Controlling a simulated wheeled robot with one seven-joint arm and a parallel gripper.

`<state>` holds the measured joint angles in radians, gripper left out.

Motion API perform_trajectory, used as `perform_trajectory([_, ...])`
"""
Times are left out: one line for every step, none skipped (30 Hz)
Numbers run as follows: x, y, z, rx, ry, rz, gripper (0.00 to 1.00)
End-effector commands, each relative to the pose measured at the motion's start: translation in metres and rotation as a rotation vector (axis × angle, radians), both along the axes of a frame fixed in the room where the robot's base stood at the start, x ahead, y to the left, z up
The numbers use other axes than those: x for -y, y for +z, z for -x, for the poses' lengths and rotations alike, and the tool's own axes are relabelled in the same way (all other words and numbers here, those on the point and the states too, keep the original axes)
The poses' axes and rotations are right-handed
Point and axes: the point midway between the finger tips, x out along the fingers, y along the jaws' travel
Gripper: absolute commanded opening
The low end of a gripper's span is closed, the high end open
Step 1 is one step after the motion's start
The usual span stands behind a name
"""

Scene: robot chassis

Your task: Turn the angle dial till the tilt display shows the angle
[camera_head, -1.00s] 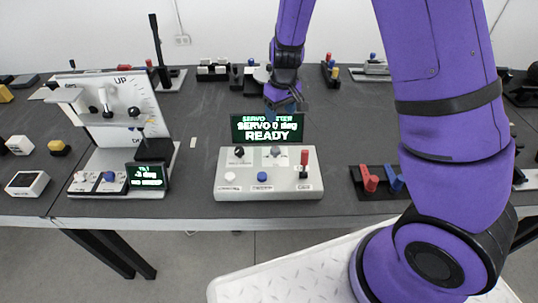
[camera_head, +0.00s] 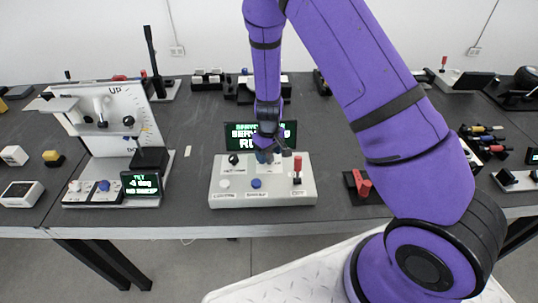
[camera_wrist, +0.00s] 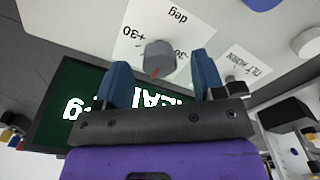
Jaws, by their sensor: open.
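The angle dial (camera_wrist: 160,55) is a grey knob with a red mark, on a white label reading +30, -30 and deg in the wrist view. My gripper (camera_wrist: 163,72) is open, its blue fingers on either side of the dial in that view; I cannot tell whether they touch it. In the head view my gripper (camera_head: 264,155) is over the white control box (camera_head: 222,190) and hides the dial. The tilt display (camera_head: 141,184), at the left rig, appears to read -4 deg.
A black knob (camera_head: 233,159), a blue button (camera_head: 256,183) and a red-topped lever (camera_head: 297,168) are on the box. The tilt rig (camera_head: 115,120) with its UP plate stands left. A red-switch block (camera_head: 361,187) is right.

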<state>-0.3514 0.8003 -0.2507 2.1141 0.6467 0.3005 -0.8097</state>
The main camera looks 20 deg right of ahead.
Motion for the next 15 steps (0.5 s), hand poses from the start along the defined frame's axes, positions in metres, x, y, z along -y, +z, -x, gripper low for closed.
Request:
perform_trajectory([0.0007, -0.0043, 0.0001, -0.001, -0.001, 0.000, 0.63])
perform_trajectory([0.0008, -0.0061, 0.0001, -0.001, -0.001, 0.000, 0.63])
perform_trajectory([0.0008, -0.0080, 0.0001, -0.001, 0.000, 0.000, 0.63])
perform_trajectory([0.0008, -0.0090, 0.0001, -0.001, 0.000, 0.000, 0.63])
perform_trajectory([0.0008, -0.0097, 0.0001, -0.001, 0.000, 0.000, 0.63])
perform_trajectory([0.0007, -0.0102, 0.0001, 0.000, 0.000, 0.001, 0.63])
perform_trajectory([0.0006, -0.0104, 0.0000, 0.000, 0.000, 0.001, 0.63])
perform_trajectory([0.0005, -0.0105, 0.0000, 0.000, 0.000, 0.001, 0.63])
perform_trajectory([0.0005, -0.0105, 0.0000, 0.000, 0.000, 0.001, 0.63])
perform_trajectory([0.0005, -0.0104, 0.0000, 0.000, 0.000, 0.001, 0.63])
perform_trajectory([0.0004, -0.0104, 0.0000, 0.000, 0.000, 0.000, 0.63])
perform_trajectory([0.0004, -0.0104, 0.0000, 0.000, 0.000, 0.000, 0.63])
perform_trajectory([0.0004, -0.0103, 0.0000, 0.000, 0.000, 0.000, 0.63])
perform_trajectory([0.0004, -0.0103, 0.0000, 0.000, 0.000, 0.000, 0.56])
perform_trajectory([0.0004, -0.0103, 0.0000, 0.000, 0.000, 0.000, 0.47])
